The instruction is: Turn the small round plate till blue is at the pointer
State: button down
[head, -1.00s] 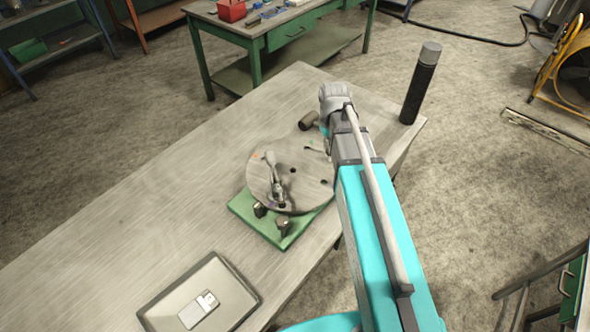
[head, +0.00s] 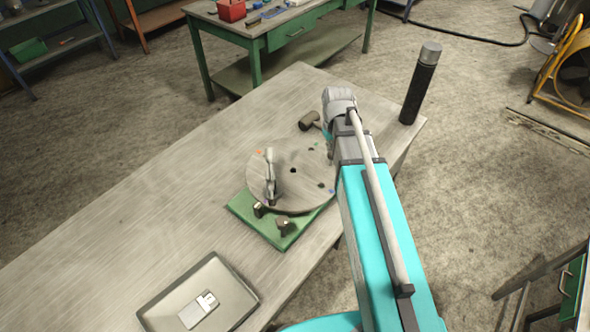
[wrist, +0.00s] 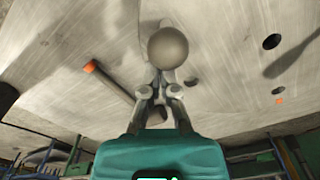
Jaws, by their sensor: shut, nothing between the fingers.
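The small round plate (head: 300,202) is a grey disc with dark holes on a green base (head: 240,211). An upright grey handle (head: 270,178) stands on its left side. An orange mark (head: 259,152) is at its upper left. I cannot pick out the pointer for certain. My gripper (wrist: 161,90) is shut and empty in the wrist view, close to a grey ball (wrist: 168,48); contact is unclear. My arm hides the plate's right edge in the head view.
Two dark posts (head: 284,225) stand at the green base's near side. A dark hammer-like piece (head: 309,121) lies beyond the plate. A black cylinder (head: 420,90) stands at the table's right corner. A tray (head: 163,310) is at the near left. The table's left is clear.

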jog(key=shift+s, duration=0.25)
jog(key=shift+s+d, duration=0.2)
jog(key=shift+s, duration=0.6)
dwell(0.4)
jog(key=shift+s, duration=0.7)
jog(key=shift+s, duration=0.1)
jog(key=shift+s, duration=0.95)
